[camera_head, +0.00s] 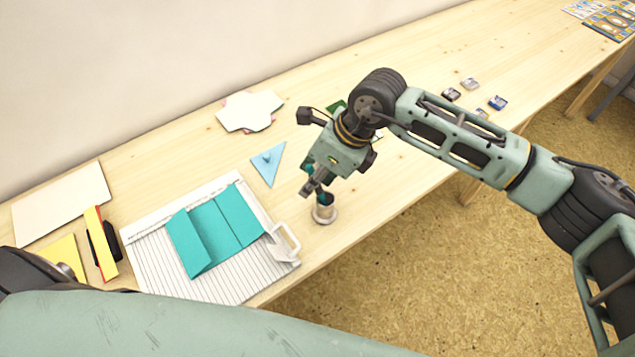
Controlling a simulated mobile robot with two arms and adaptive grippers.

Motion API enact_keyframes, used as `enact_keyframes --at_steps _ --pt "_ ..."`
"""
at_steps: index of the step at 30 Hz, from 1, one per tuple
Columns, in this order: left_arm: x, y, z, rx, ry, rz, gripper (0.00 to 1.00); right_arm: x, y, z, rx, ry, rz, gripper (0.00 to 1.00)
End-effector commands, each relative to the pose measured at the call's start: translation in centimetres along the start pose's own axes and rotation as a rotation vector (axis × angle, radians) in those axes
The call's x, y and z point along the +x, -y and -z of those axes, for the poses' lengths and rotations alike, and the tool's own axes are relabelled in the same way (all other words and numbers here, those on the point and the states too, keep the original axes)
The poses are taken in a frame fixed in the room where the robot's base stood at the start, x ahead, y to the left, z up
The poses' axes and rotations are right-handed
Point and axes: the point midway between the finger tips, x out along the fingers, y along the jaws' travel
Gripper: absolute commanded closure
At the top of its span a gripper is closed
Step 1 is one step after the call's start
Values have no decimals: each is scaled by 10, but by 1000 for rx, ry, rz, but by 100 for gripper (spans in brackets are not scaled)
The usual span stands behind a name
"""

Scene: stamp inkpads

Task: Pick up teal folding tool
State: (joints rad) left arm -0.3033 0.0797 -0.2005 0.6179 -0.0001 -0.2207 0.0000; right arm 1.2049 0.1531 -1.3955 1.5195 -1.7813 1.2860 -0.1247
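My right gripper (312,188) comes in from the right and points down at a small metal cup (324,215) near the table's front edge. A dark teal piece (326,198), which looks like the folding tool, shows at the cup's mouth right beside the fingertips. The fingers hide part of it. I cannot tell whether they are closed on it or only beside it. My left arm crosses the bottom of the view, and its gripper is not in view.
Left of the cup, a white scoring board (150,262) with a handle carries a folded teal card (225,228). A blue triangle (268,162) lies behind. Small inkpads (498,102) lie to the right. The table (390,180) is bare just right of the cup.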

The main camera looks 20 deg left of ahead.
Motion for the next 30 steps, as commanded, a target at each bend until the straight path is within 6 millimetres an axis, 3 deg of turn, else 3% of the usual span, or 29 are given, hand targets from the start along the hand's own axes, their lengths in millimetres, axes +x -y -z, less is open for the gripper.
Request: enact_keyframes --at_steps 5,16,30 --pt "0 1 4 0 -6 1 66 0 0 0 0 0 0 67" --pt "0 1 6 0 -9 1 66 0 0 0 0 0 0 99" --pt "0 1 5 0 -8 1 66 -3 0 -2 0 0 -1 100"
